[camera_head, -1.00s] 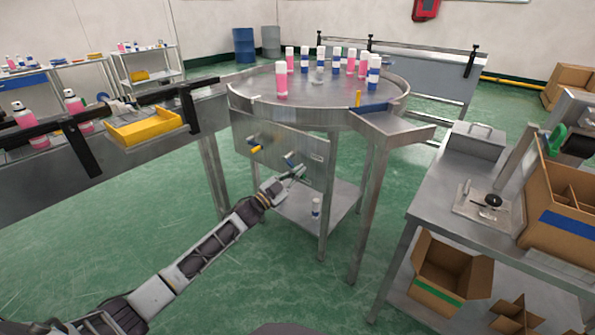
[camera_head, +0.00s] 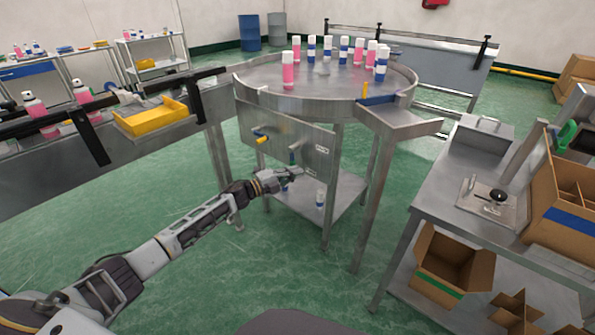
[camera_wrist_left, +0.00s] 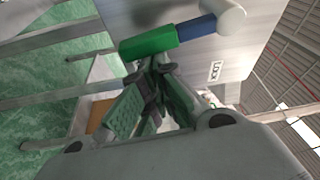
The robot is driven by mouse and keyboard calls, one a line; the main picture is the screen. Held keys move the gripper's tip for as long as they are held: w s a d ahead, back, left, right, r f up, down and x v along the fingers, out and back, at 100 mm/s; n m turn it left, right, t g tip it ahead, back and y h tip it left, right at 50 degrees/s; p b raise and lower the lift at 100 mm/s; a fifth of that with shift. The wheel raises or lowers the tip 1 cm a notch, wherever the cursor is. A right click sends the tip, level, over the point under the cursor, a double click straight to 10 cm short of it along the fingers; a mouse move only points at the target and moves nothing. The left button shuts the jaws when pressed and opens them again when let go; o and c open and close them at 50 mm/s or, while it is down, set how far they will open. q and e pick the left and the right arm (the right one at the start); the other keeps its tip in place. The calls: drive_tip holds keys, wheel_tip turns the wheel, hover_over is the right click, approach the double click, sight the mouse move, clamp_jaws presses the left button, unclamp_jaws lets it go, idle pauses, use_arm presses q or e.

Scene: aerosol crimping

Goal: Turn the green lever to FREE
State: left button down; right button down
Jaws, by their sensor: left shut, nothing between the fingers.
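The green lever (camera_wrist_left: 150,42) shows in the left wrist view as a green grip on a blue section. It ends at a round grey hub on the steel panel. In the head view the lever (camera_head: 292,157) is small on the panel front, and its exact angle is hard to read. My left gripper (camera_head: 298,172) is just below the lever in front of the panel. In the left wrist view its fingers (camera_wrist_left: 158,70) are shut and empty, their tips close to the green grip; I cannot tell whether they touch it. My right gripper is not in view.
A yellow-handled lever (camera_head: 261,137) sits left on the same panel (camera_head: 318,138). A small label (camera_wrist_left: 215,71) is beside the green lever. The round table (camera_head: 300,90) above holds several cans. A lower shelf (camera_head: 335,200) lies below. Open floor is at the left.

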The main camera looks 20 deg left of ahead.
use_arm(q)
drive_tip(key=shift+w+a+f+m, duration=0.15)
drive_tip(key=shift+a+m, duration=0.15)
drive_tip(key=shift+m, duration=0.15)
drive_tip(key=shift+w+a+f+m, duration=0.1)
drive_tip(key=shift+a+m, duration=0.15)
drive_tip(key=shift+m, duration=0.2)
drive_tip(key=shift+s+d, duration=0.1)
drive_tip(key=shift+d, duration=0.05)
